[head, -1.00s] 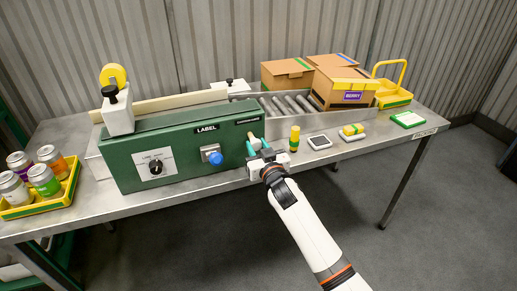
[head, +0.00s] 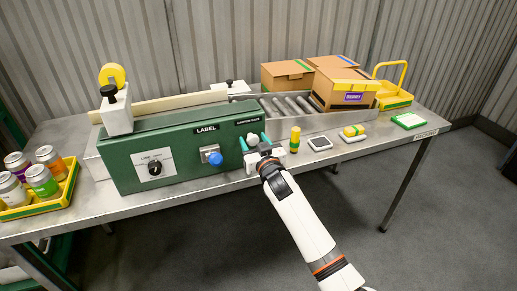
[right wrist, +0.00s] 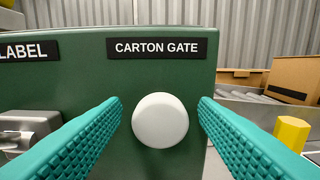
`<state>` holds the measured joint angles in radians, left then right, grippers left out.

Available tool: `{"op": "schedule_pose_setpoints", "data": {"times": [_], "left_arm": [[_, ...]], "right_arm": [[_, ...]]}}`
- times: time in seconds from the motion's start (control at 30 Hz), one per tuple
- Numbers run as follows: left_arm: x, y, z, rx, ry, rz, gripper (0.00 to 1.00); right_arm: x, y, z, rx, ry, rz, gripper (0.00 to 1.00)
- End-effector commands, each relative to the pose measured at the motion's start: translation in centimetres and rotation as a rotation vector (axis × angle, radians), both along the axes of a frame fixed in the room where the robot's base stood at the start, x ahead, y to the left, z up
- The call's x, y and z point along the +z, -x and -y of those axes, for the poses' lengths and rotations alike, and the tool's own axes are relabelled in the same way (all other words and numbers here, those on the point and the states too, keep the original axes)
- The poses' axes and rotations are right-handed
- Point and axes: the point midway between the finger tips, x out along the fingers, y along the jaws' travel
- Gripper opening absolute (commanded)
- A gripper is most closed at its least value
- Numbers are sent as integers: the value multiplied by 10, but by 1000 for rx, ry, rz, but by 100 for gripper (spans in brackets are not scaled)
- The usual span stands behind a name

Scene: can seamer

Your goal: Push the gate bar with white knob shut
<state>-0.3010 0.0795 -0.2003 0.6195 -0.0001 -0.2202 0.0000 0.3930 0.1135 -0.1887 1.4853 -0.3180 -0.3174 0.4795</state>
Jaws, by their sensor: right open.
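The white round knob (right wrist: 160,120) sits on the green front panel below the CARTON GATE label (right wrist: 156,48). It also shows small in the head view (head: 252,139). The gate bar behind the knob cannot be made out. My right gripper (head: 257,142) is open at the right end of the panel. In the right wrist view its two teal fingers stand to the left and right of the knob, with a visible gap on both sides. My left gripper is not in view.
A blue knob (head: 215,158) is left of the gripper on the green machine (head: 130,150). Cardboard cartons (head: 345,88) sit behind on the rollers. A yellow tray of cans (head: 45,207) is at the far left.

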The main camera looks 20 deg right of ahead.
Motion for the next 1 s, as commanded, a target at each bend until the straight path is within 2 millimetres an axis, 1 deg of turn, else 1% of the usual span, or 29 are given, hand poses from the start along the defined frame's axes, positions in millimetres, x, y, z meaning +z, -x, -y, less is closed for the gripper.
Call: {"op": "schedule_pose_setpoints", "data": {"times": [0.17, 0.4, 0.5, 0.6, 0.77, 1.0], "left_arm": [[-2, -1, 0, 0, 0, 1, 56], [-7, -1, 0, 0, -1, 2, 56], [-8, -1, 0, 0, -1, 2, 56], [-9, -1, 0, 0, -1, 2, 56], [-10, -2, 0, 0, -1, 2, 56], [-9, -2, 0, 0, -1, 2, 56]], "right_arm": [[-2, 25, 1, 1, 1, -1, 54], [-2, 77, 2, 1, 0, -1, 54], [-2, 94, 3, 1, -1, -1, 54], [-2, 106, 4, 0, -1, -1, 54], [0, 115, 4, 0, 0, 0, 54], [0, 115, 4, 0, 0, 0, 54]]}}
